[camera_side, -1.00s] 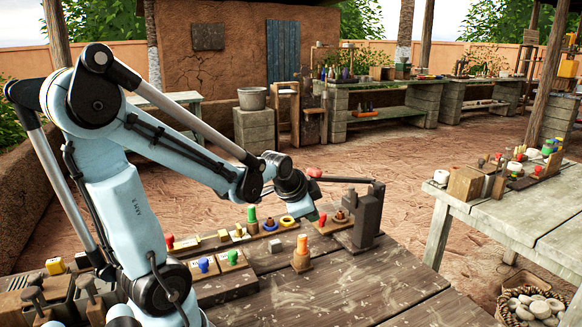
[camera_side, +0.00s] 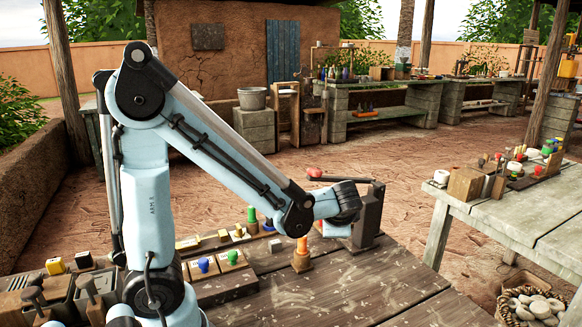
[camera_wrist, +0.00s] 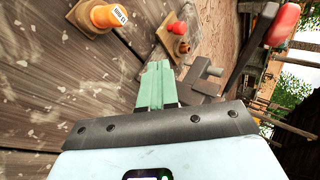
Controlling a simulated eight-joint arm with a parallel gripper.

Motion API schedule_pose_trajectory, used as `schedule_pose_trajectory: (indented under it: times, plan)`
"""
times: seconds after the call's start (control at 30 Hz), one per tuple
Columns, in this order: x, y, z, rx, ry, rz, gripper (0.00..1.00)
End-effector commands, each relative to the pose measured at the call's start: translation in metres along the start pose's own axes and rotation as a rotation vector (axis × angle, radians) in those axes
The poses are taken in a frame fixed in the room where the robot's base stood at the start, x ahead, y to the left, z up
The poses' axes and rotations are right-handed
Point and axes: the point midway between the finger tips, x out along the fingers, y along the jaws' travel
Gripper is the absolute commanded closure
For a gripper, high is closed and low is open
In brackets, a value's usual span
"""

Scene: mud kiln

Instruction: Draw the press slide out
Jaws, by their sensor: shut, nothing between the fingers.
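The dark grey press (camera_side: 372,212) stands on the bench, partly covered by my arm. Its lever ends in a red grip (camera_side: 314,171), which also shows large at the upper right of the wrist view (camera_wrist: 283,25). A red knob on a small wooden base (camera_wrist: 177,29), possibly the press slide, lies ahead of my fingertips in the wrist view. In the side view my arm hides most of it. My gripper (camera_wrist: 157,68) has pale green fingers, shut together and empty. They point toward the knob and the press body, apart from the knob.
An orange cylinder on a wooden base (camera_side: 302,256) stands left of the press; it also shows in the wrist view (camera_wrist: 106,17). Coloured knobs and blocks line the bench's back left, including a green one (camera_side: 252,214). The front right of the bench (camera_side: 370,285) is clear.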

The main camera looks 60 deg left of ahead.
Motion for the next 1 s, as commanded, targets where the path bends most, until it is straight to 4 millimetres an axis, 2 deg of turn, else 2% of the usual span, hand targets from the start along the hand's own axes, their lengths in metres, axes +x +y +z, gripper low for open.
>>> schedule_pose_trajectory:
  times: [0.17,0.8,1.0]
  plan:
    - [0.013,0.0,0.0,-0.002,-0.004,-0.003,1.0]
    - [0.101,0.0,0.001,-0.002,-0.003,-0.001,1.0]
    - [0.12,-0.02,0.001,-0.002,-0.002,-0.002,1.0]
